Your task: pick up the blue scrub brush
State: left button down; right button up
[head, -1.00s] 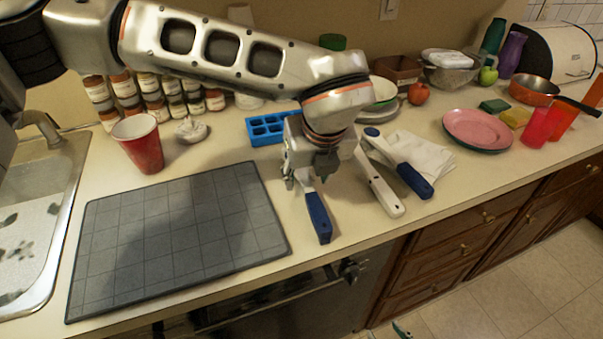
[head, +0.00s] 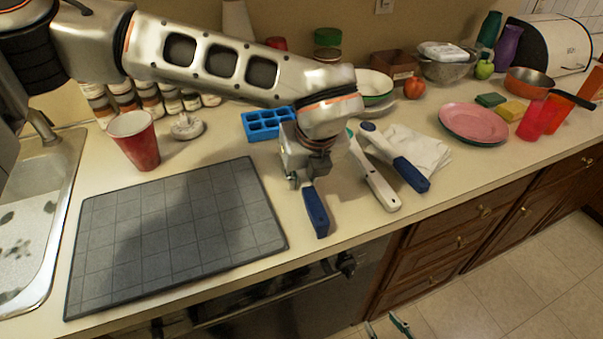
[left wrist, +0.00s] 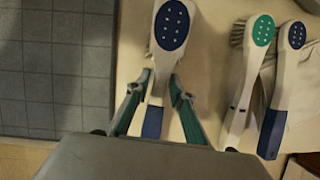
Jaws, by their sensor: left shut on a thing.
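A blue scrub brush with a blue handle end (head: 316,212) lies on the counter to the right of the grey mat. My left gripper (head: 307,181) is over it, shut on its handle. In the left wrist view the brush's blue head (left wrist: 172,26) points away, and the left gripper's teal fingers (left wrist: 158,88) stand on both sides of its white handle. The head is hidden behind my arm in the head view. My right gripper (head: 386,327) shows only as two separated fingertips at the bottom edge, low in front of the counter, open and empty.
To the right lie a white brush (head: 378,188) with a teal head (left wrist: 264,30) and another blue-ended brush (head: 411,175), close by on a white cloth (head: 430,152). A blue tray (head: 262,125) is behind. The grey mat (head: 180,230) is bare.

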aim_at(303, 177)
pick_arm(q)
notch_tip(303, 177, up, 20)
dwell(0.5)
jog(key=shift+f, duration=0.1)
jog(key=c, duration=2.6)
grip_release()
jog(key=shift+c, duration=0.7)
